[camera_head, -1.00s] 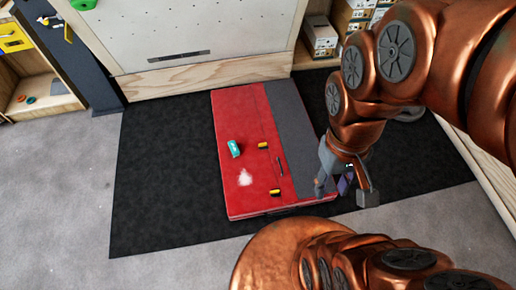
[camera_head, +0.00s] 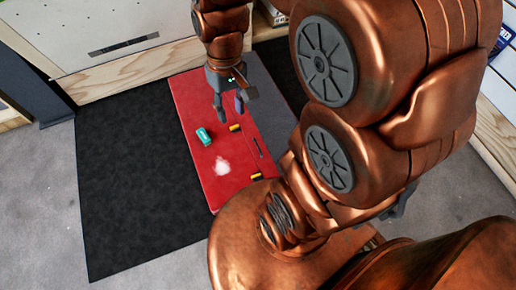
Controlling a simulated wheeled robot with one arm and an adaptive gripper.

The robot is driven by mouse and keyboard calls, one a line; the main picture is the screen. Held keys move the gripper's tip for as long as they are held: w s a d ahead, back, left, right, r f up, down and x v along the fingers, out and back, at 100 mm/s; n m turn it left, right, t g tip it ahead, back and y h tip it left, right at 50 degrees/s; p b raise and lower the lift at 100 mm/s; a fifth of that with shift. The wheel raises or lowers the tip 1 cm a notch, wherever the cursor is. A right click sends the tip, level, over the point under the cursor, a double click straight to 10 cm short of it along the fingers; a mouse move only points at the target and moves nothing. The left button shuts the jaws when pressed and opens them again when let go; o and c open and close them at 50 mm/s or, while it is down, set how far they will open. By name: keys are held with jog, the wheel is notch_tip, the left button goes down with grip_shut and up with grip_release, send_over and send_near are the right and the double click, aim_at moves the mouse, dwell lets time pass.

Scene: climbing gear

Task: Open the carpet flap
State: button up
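The carpet flap appears to be the grey strip (camera_head: 286,92) along the right side of the red crash pad (camera_head: 190,92). It lies flat, and my arm hides its near part. My gripper (camera_head: 234,108) hangs above the pad's far half, left of the strip's visible part. Its fingers point down and stand apart. A small dark purple piece (camera_head: 239,103) shows between them; I cannot tell whether it is part of the gripper. I see no contact with the flap.
On the red surface lie a teal object (camera_head: 203,136), two yellow-and-black pieces (camera_head: 235,128), a thin dark bar (camera_head: 258,148) and a white powder patch (camera_head: 222,166). A black mat (camera_head: 130,190) lies under the pad. A pale panel wall (camera_head: 100,25) stands behind.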

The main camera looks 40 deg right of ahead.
jog(key=w+d+f+b, duration=0.4)
jog(key=w+f+b, duration=0.35)
jog(key=f, duration=0.55)
jog(key=m+t+y+b, duration=0.1)
jog(key=m+t+b, duration=0.1)
jog(key=b, duration=2.1)
send_over(259, 144)
jog(key=s+a, duration=0.2)
jog(key=s, duration=0.1)
jog(key=f, duration=5.6)
jog(key=shift+w+a+f, duration=0.15)
jog(key=shift+w+f, duration=0.1)
jog(key=shift+f, duration=0.15)
grip_shut()
